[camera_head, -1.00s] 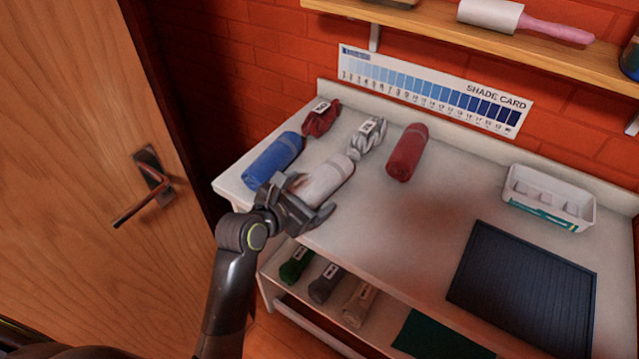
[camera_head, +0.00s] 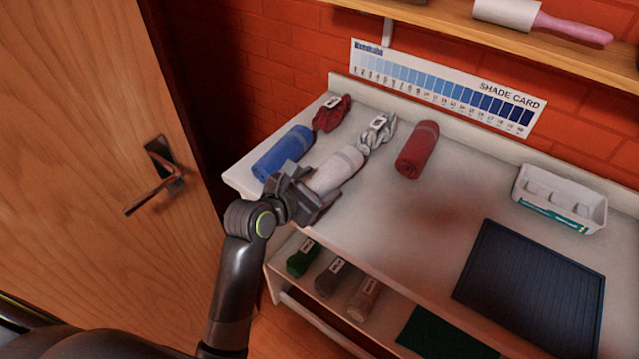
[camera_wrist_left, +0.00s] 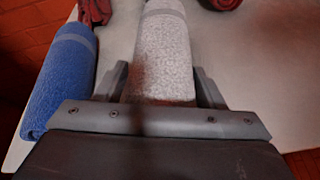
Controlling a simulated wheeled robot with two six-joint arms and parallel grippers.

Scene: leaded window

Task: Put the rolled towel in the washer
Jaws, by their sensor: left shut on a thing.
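A white rolled towel (camera_head: 335,171) with a pale band lies on the white table, near its left front edge. My left gripper (camera_head: 309,190) is shut on the near end of this towel. In the left wrist view the towel (camera_wrist_left: 164,50) runs away from me between the two fingers (camera_wrist_left: 160,85). A blue rolled towel (camera_head: 283,152) lies just left of it and a red rolled towel (camera_head: 418,149) lies to the right. No washer shows in these views. My right gripper is not in view.
A red yarn skein (camera_head: 332,113) and a grey-white skein (camera_head: 377,132) lie behind the towels. A white bin (camera_head: 560,205) and a dark ridged mat (camera_head: 530,290) are at right. Several skeins lie on the lower shelf. A wooden door (camera_head: 90,120) is at left.

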